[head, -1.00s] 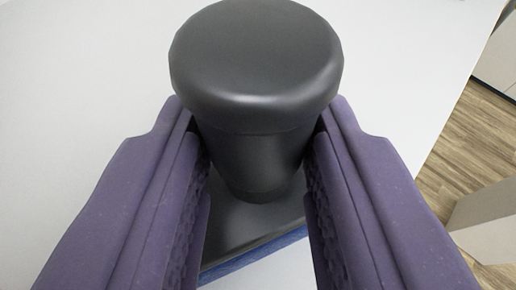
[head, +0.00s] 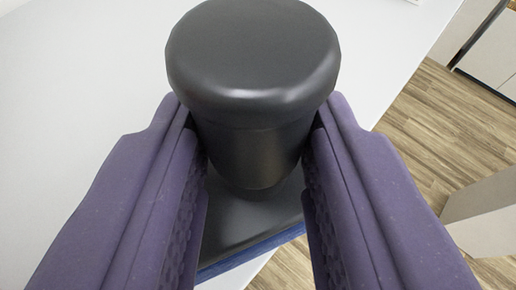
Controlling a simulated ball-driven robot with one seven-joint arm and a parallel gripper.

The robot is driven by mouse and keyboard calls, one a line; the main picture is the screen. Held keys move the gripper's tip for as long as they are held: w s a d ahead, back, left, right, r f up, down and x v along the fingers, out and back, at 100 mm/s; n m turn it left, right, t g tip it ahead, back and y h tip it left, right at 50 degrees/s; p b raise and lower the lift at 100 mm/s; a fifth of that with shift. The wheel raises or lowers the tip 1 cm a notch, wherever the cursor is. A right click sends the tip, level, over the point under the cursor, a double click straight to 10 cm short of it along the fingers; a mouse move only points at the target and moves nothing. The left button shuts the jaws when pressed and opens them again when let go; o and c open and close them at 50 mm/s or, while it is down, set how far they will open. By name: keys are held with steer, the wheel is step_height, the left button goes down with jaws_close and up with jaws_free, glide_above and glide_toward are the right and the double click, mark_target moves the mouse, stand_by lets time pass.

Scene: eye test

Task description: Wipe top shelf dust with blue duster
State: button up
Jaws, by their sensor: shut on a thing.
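The duster (head: 252,65) has a thick black knob handle on a flat black base with a blue pad (head: 250,250) along its lower edge. My gripper (head: 254,140) has two purple fingers, one on each side of the handle, and is shut on it. The duster is over a smooth white surface (head: 80,90), close to that surface's right edge. Whether the pad touches the surface is hidden. No dust can be made out on the part of the surface in view.
The white surface ends in a slanting edge on the right. Beyond it lies a wood floor (head: 430,130), well below. A pale box-like piece (head: 490,215) stands at the lower right, and a white cabinet (head: 490,60) shows at the upper right.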

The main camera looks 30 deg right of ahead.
mark_target(242, 104)
steer(key=shift+w+a+r, duration=0.1)
steer(key=shift+w+r, duration=0.15)
steer(key=shift+r, duration=0.35)
steer(key=shift+s+d+r+p, duration=0.1)
steer(key=shift+s+r+p, duration=0.1)
steer(key=shift+r+p, duration=0.35)
steer(key=shift+s+d+r+p, duration=0.1)
steer(key=shift+s+r+p, duration=0.05)
steer(key=shift+r+p, duration=0.4)
steer(key=shift+w+a+r+p, duration=0.1)
steer(key=shift+r+p, duration=0.2)
steer(key=shift+r, duration=0.2)
steer(key=shift+w+a+r+p, duration=0.1)
steer(key=shift+r+p, duration=0.15)
steer(key=shift+r, duration=0.2)
steer(key=shift+s+d+r, duration=0.1)
steer(key=shift+s, duration=0.05)
